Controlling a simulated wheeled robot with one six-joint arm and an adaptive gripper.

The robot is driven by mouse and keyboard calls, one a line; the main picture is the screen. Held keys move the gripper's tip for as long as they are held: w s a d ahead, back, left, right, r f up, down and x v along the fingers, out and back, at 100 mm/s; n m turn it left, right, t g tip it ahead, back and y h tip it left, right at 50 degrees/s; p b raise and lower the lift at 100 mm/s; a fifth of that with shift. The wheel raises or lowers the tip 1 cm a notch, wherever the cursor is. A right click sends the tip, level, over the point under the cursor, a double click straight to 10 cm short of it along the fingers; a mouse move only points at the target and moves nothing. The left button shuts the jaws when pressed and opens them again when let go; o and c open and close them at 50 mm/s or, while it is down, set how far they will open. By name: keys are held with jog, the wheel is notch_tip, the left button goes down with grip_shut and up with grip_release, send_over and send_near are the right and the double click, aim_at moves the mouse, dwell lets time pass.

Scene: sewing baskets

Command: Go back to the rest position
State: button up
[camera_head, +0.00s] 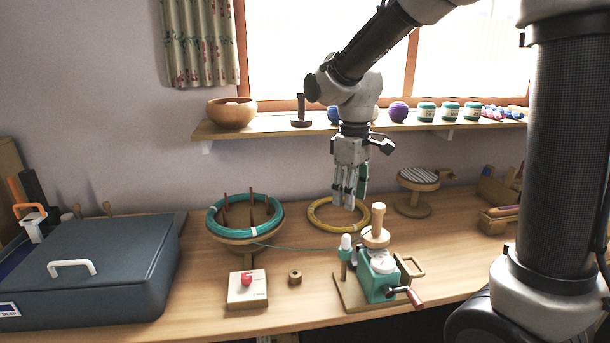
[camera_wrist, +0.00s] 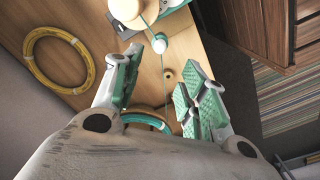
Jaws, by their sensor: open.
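My gripper (camera_head: 349,186) hangs from my arm above the middle of the bench, fingers pointing down, in front of the window shelf. In the head view its fingers overlap the yellow ring behind them. In the wrist view my gripper (camera_wrist: 160,92) has its green-padded fingers spread wide, with nothing held between them. Bench, a green thread and a small wooden spool (camera_wrist: 168,74) show beyond the gap.
A winder with a green body (camera_head: 378,282) stands at the bench's front; green thread runs to a teal skein (camera_head: 213,226) on a wooden holder. A yellow ring (camera_head: 318,222), grey case (camera_head: 100,262), white button box (camera_head: 247,300) and round stand (camera_head: 418,181) surround it. The shelf (camera_head: 270,124) holds a bowl and yarn.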

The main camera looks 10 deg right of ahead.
jog(key=s+d+r+m+t, duration=0.2)
jog(key=s+d+r+m, duration=0.1)
jog(key=s+d, duration=0.4)
jog(key=s+d+r+m+t, duration=0.2)
jog(key=s+d+r+m, duration=0.2)
jog(key=s+d, duration=0.4)
jog(key=s+m, duration=0.1)
jog(key=s, duration=0.3)
jog(key=shift+r+m, duration=0.15)
jog(key=shift+m, duration=0.25)
